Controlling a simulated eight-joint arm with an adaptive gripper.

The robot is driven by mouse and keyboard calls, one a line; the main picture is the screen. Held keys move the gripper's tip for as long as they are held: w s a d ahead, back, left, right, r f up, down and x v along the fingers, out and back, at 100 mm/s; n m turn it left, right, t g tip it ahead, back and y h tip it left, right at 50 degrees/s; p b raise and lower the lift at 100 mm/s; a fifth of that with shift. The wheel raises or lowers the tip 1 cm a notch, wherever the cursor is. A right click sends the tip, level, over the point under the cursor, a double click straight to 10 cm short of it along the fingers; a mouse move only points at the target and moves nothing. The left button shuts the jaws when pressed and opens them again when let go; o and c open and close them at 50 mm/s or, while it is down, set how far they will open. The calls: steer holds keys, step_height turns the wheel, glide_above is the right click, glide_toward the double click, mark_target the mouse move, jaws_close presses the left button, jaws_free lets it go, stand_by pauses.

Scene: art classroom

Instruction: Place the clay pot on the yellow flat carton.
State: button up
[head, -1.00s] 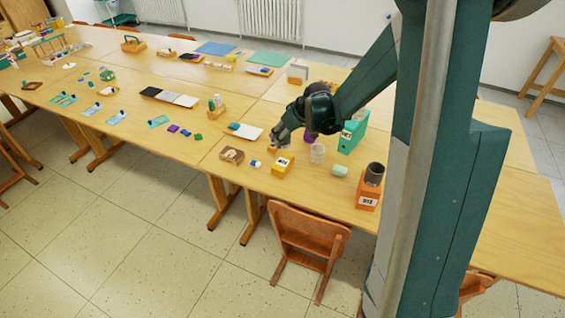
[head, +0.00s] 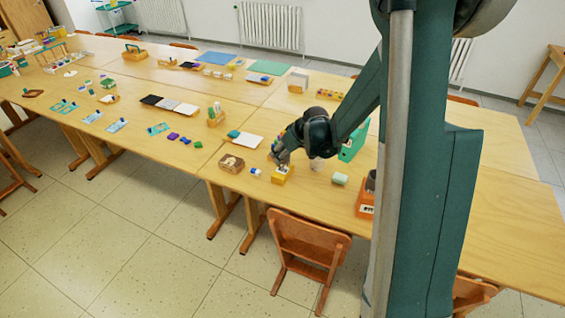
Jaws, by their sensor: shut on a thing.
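The yellow flat carton (head: 281,176) lies near the front edge of the table in the head view, left of the clear cup. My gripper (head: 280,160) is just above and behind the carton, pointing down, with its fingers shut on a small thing. I take this to be the clay pot, but my gripper and wrist largely hide it here. I cannot tell whether it touches the carton.
A brown wooden box (head: 231,164) and a small blue-and-white item (head: 255,171) stand left of the carton.

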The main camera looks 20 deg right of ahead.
steer(key=shift+f, duration=0.2)
steer(key=shift+f+b, duration=0.4)
steer(key=shift+f, duration=1.4)
steer(key=shift+f, duration=0.2)
steer(key=o, duration=1)
steer(key=shift+c, duration=0.2)
steer(key=shift+r, duration=0.15)
steer(key=shift+r, duration=0.1)
steer(key=p+v, duration=0.2)
steer(key=v, duration=1)
